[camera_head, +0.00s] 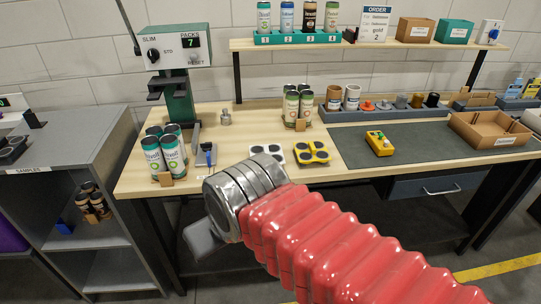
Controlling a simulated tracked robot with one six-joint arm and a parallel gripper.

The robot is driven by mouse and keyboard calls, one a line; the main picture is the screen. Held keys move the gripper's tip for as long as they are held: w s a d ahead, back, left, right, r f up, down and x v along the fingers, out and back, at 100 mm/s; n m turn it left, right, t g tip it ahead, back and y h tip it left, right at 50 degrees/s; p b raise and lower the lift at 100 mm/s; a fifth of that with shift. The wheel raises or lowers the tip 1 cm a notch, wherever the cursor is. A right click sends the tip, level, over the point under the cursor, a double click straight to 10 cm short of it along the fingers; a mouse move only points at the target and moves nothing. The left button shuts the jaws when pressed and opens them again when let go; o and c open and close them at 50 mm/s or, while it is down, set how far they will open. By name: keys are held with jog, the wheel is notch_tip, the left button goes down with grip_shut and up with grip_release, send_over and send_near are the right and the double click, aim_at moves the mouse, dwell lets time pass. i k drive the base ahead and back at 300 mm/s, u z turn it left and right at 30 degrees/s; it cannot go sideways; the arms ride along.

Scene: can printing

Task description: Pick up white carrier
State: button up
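The white carrier (266,151) is a small flat piece with dark round openings. It lies on the wooden worktable, left of a similar yellow carrier (312,152). My arm with its red ribbed sleeve reaches in from the lower right, in front of the table. My gripper (203,240) is at the metal end of the arm, below and left of the white carrier in the picture and apart from it. Only a grey part of the gripper shows; its fingertips are not clear. The near edge of the white carrier lies close above my arm in the picture.
Green can packs (166,151) stand at the table's left, beside a clamp-like tool (206,154). Another can group (298,106) stands behind the carriers. A yellow device (380,143) lies on the dark mat (420,151). A cardboard tray (488,130) is at right.

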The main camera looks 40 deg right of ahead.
aim_at(275, 150)
jog(key=u, duration=0.05)
jog(key=i, duration=1)
jog(key=z, duration=0.05)
